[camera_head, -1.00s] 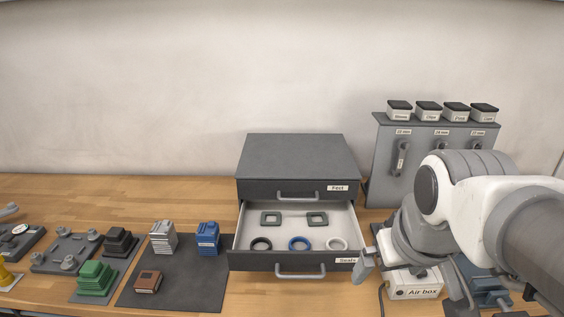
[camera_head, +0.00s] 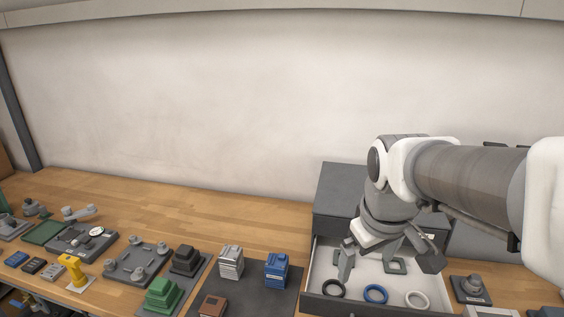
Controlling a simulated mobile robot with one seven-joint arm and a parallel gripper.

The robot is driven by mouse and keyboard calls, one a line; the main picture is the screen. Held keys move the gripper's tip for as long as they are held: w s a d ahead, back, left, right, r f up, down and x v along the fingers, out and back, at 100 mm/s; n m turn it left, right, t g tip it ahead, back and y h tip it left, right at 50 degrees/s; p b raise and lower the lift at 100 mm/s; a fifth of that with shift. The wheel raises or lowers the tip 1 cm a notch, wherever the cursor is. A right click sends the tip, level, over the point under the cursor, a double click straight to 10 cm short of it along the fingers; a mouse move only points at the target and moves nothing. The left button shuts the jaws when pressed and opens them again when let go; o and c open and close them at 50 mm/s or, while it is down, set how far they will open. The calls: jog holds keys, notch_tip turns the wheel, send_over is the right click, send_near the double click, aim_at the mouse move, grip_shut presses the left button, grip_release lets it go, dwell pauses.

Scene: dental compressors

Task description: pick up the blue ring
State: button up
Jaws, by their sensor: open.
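The blue ring (camera_head: 375,294) lies flat in the open lower drawer (camera_head: 327,300), in its front row. A black ring (camera_head: 333,289) lies to its left and a white ring (camera_head: 416,300) to its right. A green square frame (camera_head: 396,266) lies farther back in the drawer. My gripper (camera_head: 388,275) is above the drawer, with its fingers spread apart and nothing between them. One finger is near the black ring in the picture, the other over the drawer's right side. My arm hides part of the cabinet and the drawer's back.
The grey cabinet (camera_head: 338,190) stands behind the drawer. A dark mat (camera_head: 255,296) with a blue block (camera_head: 276,270), a grey stack (camera_head: 230,262) and a brown block (camera_head: 212,307) lies to the left. A grey fixture (camera_head: 470,288) stands to the right. Bare wood is free at the back left.

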jog(key=w+d+n+g+p, duration=0.1)
jog(key=w+d+n+p, duration=0.1)
jog(key=w, duration=0.2)
jog(key=n+g+p, duration=0.2)
jog(key=n+p, duration=0.2)
send_over(375, 297)
notch_tip(375, 297, down, 4)
jog(key=shift+y, duration=0.4)
jog(key=f, duration=1.1)
jog(key=shift+s+a+f, duration=0.1)
jog(key=shift+s+f, duration=0.1)
jog(key=shift+f, duration=0.2)
jog(key=shift+w+f+p, duration=0.2)
jog(key=shift+f+p, duration=0.35)
jog(key=shift+f, duration=2.2)
jog(key=c, duration=1.3)
jog(key=shift+o, duration=0.2)
jog(key=shift+r, duration=0.1)
